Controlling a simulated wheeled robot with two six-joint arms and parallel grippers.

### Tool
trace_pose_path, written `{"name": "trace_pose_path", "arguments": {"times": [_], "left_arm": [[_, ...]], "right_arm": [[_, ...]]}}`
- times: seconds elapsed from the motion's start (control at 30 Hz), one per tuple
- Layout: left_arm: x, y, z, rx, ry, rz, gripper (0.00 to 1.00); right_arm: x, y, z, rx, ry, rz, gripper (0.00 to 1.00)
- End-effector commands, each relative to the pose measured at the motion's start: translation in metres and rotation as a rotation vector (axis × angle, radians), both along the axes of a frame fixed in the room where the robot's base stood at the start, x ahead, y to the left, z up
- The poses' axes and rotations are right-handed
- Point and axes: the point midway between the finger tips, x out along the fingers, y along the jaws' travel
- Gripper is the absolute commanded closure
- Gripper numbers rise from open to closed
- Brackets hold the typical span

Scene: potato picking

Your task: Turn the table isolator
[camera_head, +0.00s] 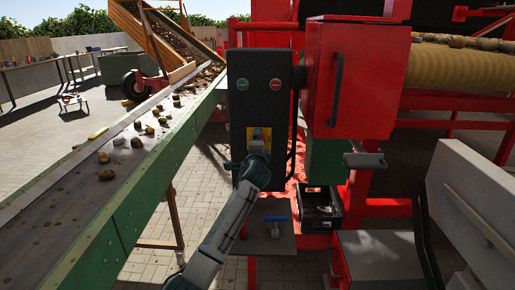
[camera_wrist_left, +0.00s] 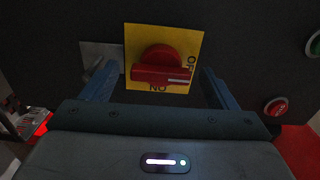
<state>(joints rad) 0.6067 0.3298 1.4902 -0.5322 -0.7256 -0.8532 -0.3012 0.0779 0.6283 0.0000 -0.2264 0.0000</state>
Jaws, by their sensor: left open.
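The isolator is a red rotary handle (camera_wrist_left: 160,74) on a yellow plate (camera_wrist_left: 137,45), mounted on a dark control box (camera_head: 260,105). In the wrist view the handle bar lies horizontal, with a white mark at its right end. "OFF" is printed at the right and upside-down "ON" below. In the head view the yellow plate (camera_head: 259,133) shows above my left gripper (camera_head: 256,151), which partly covers the isolator. My left gripper (camera_wrist_left: 159,73) is open, one finger on either side of the handle, with gaps to both. My right gripper is not in view.
The control box also has a green button (camera_head: 242,84) and a red button (camera_head: 276,85). A green-sided conveyor (camera_head: 140,180) with potatoes runs along the left. A red machine cabinet (camera_head: 356,80) stands to the right. A small shelf (camera_head: 262,240) sits below the box.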

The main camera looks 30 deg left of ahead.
Motion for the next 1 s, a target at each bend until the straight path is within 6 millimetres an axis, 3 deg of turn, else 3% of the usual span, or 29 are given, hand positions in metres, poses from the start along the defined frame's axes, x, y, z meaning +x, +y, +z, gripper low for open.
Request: {"name": "trace_pose_path", "arguments": {"times": [0.17, 0.63, 1.0], "left_arm": [[-0.011, -0.007, -0.002, 0.001, -0.001, -0.001, 0.19], [-0.079, -0.049, -0.002, -0.002, -0.001, -0.001, 0.19], [-0.092, -0.056, 0.000, -0.001, 0.001, 0.000, 0.19]], "right_arm": [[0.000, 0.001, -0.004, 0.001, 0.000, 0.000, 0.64], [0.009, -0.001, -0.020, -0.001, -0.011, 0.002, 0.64], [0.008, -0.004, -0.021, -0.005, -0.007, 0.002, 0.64]]}}
